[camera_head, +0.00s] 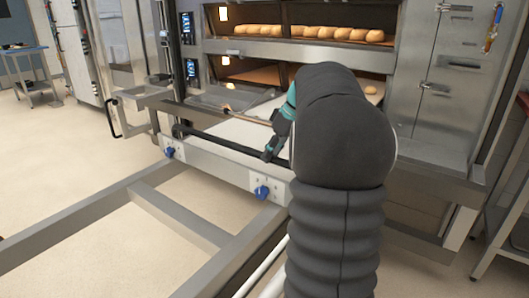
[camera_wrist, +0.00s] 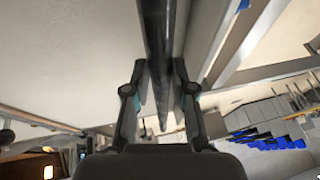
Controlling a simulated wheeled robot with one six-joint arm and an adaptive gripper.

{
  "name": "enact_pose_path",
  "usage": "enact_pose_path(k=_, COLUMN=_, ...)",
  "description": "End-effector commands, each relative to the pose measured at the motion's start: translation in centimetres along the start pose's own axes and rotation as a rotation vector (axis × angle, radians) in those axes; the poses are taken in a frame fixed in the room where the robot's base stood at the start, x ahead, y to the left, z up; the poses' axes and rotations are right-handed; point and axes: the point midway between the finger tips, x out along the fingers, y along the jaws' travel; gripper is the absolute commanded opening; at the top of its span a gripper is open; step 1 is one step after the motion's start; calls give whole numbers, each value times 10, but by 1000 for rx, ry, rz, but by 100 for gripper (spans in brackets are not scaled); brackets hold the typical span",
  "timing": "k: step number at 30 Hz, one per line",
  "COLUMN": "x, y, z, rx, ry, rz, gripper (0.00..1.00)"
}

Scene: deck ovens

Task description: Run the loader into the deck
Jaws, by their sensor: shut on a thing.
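The loader (camera_head: 219,168) is a metal frame with a pale belt (camera_head: 245,132) and a black bar (camera_head: 215,142) across its near end. It stands in front of the oven. My gripper (camera_head: 272,150) is shut on the black bar near its right part. In the wrist view the bar (camera_wrist: 158,40) runs between the two fingers of my gripper (camera_wrist: 160,85). The lower deck (camera_head: 255,75) of the oven is open and lit, with a few loaves showing near its mouth. My arm hides the right part of the loader and some of the deck.
The upper deck holds a row of loaves (camera_head: 325,33). Blue knobs (camera_head: 262,191) sit on the loader's front plate. Long metal rails (camera_head: 80,215) run across the floor toward me. A steel cabinet (camera_head: 440,85) stands at right. Open floor (camera_head: 50,150) lies at left.

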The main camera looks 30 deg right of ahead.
Motion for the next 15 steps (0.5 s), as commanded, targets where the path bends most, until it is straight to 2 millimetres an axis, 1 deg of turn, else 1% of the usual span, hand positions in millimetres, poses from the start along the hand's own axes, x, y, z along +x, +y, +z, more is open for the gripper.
enact_pose_path(k=1, x=-1, y=1, z=-2, rx=-1, ry=8, rz=1, gripper=0)
enact_pose_path(k=11, x=-5, y=8, z=4, rx=13, ry=16, rz=10, gripper=0)
enact_pose_path(k=12, x=-5, y=9, z=4, rx=14, ry=16, rz=11, gripper=27)
enact_pose_path(k=15, x=-6, y=10, z=5, rx=16, ry=15, rz=10, gripper=50)
